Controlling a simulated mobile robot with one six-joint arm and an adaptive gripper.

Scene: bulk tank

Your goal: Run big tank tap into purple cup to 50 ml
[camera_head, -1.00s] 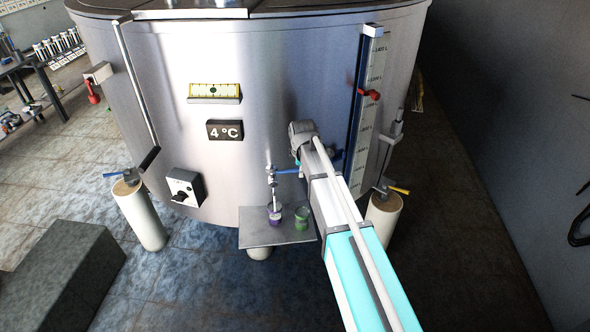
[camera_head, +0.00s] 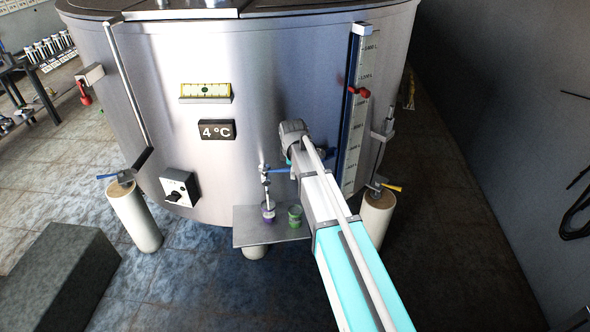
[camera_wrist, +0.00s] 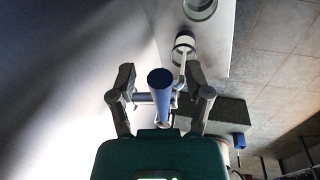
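The big steel tank (camera_head: 240,80) fills the middle of the head view. Its tap (camera_head: 265,176) has a blue lever (camera_head: 279,170) pointing right. The purple cup (camera_head: 268,212) stands on the shelf (camera_head: 252,236) under the tap. A white streak, looking like milk, runs from the tap into the cup, which also shows in the wrist view (camera_wrist: 184,41) with white inside. My gripper (camera_wrist: 161,78) is open, its fingers either side of the blue lever (camera_wrist: 160,82), with gaps visible. The cup's level is unreadable.
A green cup (camera_head: 294,217) stands on the shelf right of the purple one. A level gauge (camera_head: 355,120) with a red marker, a yellow-handled valve (camera_head: 388,186) and a dial box (camera_head: 179,187) are on or near the tank. A grey block (camera_head: 62,275) lies front left.

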